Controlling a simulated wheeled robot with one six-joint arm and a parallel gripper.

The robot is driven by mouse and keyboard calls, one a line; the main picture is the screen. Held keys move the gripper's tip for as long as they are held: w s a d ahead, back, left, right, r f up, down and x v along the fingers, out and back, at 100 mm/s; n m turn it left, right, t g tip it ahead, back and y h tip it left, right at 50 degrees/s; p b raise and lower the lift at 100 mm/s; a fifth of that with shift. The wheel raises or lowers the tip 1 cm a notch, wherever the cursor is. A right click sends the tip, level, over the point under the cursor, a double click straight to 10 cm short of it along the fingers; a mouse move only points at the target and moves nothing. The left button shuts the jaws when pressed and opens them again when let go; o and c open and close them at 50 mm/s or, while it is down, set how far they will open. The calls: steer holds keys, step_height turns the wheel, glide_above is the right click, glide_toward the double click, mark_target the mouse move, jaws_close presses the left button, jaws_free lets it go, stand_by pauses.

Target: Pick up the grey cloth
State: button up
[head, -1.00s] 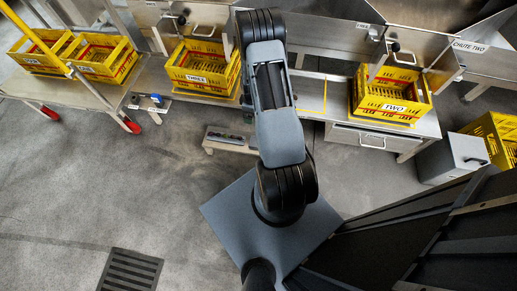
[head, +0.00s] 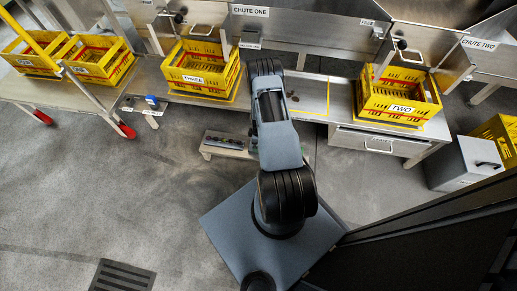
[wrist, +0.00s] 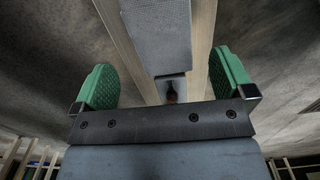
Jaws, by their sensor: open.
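My gripper (wrist: 163,72) is open, with its two green pads wide apart and nothing held between them. In the wrist view, a grey textured strip (wrist: 152,32) lies between pale wooden slats beyond the pads. I cannot tell whether this strip is the grey cloth, and no other piece is clearly a cloth. In the head view my arm hides my gripper.
A long steel bench (head: 312,95) runs across the back. It bears yellow crates labelled THREE (head: 205,90) and TWO (head: 392,118). A trolley with yellow crates (head: 100,72) stands at left, a grey bin (head: 465,163) at right.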

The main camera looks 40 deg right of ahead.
steer(key=shift+a+f+b, duration=0.1)
steer(key=shift+f+b, duration=1.25)
steer(key=shift+f, duration=1.3)
steer(key=c, duration=1)
steer(key=shift+o, duration=0.2)
steer(key=shift+r, duration=0.2)
